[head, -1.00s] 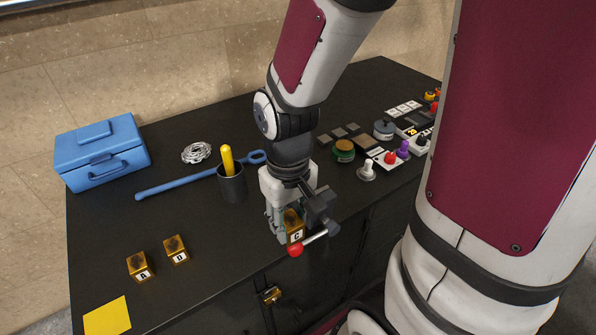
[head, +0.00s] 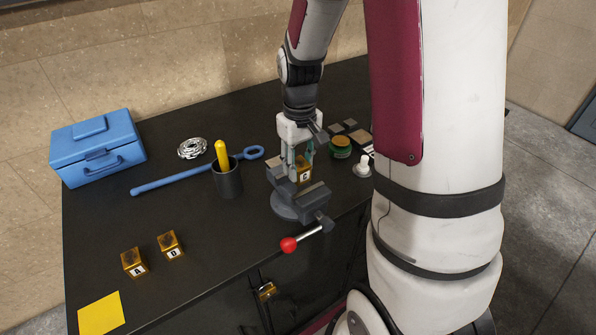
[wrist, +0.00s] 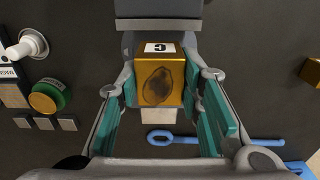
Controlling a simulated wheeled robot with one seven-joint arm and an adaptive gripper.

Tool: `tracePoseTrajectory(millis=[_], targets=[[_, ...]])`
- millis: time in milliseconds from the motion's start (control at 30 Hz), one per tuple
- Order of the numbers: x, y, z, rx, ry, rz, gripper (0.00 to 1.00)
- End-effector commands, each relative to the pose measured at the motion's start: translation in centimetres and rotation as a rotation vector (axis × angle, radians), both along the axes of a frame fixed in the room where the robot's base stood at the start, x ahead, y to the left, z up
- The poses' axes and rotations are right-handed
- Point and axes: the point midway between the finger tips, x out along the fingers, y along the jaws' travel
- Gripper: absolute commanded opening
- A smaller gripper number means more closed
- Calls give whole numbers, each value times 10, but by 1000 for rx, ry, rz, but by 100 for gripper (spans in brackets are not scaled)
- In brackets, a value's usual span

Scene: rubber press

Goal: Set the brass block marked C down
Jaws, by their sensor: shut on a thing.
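The brass block marked C (head: 304,172) is between the teal fingers of my gripper (head: 297,163), which is shut on it. In the wrist view the brass block (wrist: 161,83) shows its C label toward the top and a dark oval patch on its face, with my gripper (wrist: 164,84) around it. In the head view the block appears over or behind the grey vise (head: 297,208), near its jaws. I cannot tell whether its underside touches anything.
Brass blocks A (head: 133,262) and D (head: 170,244) stand left, near a yellow square (head: 101,312). A dark cup (head: 228,181), blue wrench-like tool (head: 170,184) and blue box (head: 96,150) lie beyond. The vise's red-knobbed handle (head: 289,245) overhangs the front edge. A green-sided jar (head: 341,147) stands right.

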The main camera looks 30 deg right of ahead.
Motion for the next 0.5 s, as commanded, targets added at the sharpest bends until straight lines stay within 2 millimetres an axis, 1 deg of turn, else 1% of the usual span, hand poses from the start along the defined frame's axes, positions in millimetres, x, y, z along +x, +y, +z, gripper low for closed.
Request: tracePoseTrajectory(millis=[67, 333, 500], targets=[[2, -2, -1, 0, -1, 0, 0], [1, -2, -31, 0, 1, 0, 0], [3, -2, -35, -1, -3, 0, 0]])
